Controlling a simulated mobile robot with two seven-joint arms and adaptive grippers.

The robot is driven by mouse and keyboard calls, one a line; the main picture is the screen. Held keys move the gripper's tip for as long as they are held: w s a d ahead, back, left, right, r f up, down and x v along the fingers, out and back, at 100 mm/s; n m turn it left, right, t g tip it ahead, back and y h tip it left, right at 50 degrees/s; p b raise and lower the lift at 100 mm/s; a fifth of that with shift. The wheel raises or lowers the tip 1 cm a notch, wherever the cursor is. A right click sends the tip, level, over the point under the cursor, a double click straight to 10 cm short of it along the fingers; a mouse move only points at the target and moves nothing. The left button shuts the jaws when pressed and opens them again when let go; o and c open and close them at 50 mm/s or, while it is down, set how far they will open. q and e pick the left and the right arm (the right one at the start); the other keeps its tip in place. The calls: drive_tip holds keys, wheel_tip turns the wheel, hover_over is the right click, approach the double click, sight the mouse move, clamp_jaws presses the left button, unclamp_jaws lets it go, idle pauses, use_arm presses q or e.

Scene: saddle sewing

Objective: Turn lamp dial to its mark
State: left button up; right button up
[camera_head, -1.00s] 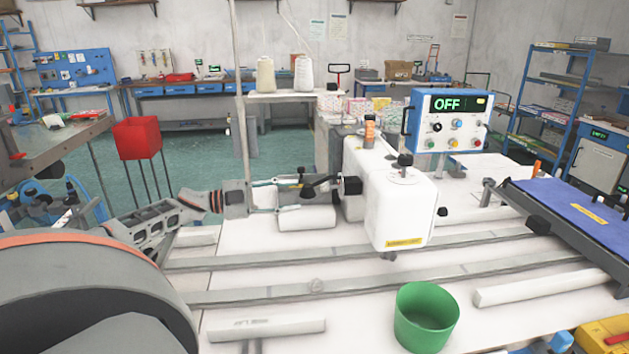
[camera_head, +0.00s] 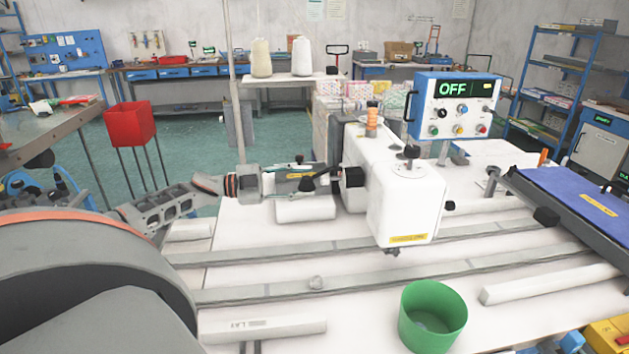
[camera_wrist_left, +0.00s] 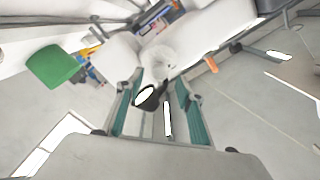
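The white sewing machine (camera_head: 405,205) stands on the table, with a dark block (camera_head: 353,177) on its left side. A blue-edged control box (camera_head: 452,104) behind it shows OFF in green and carries several small knobs. My left gripper (camera_head: 318,180) reaches in from the left, its fingers beside the dark block. A black knob-like part (camera_head: 316,182) shows at the fingers. In the left wrist view my left gripper (camera_wrist_left: 162,95) has its fingers apart, with a black knob with a pale face (camera_wrist_left: 146,97) between them, nearer the left finger. I cannot tell whether they touch, or which part is the lamp dial.
A green bin (camera_head: 433,318) stands at the table's front. Metal rails (camera_head: 400,268) cross the white table. A blue padded board (camera_head: 580,205) is at the right. An orange spool (camera_head: 372,120) tops the machine.

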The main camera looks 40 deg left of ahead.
sight(331, 179)
use_arm(q)
drive_tip(key=shift+x, duration=1.65)
clamp_jaws()
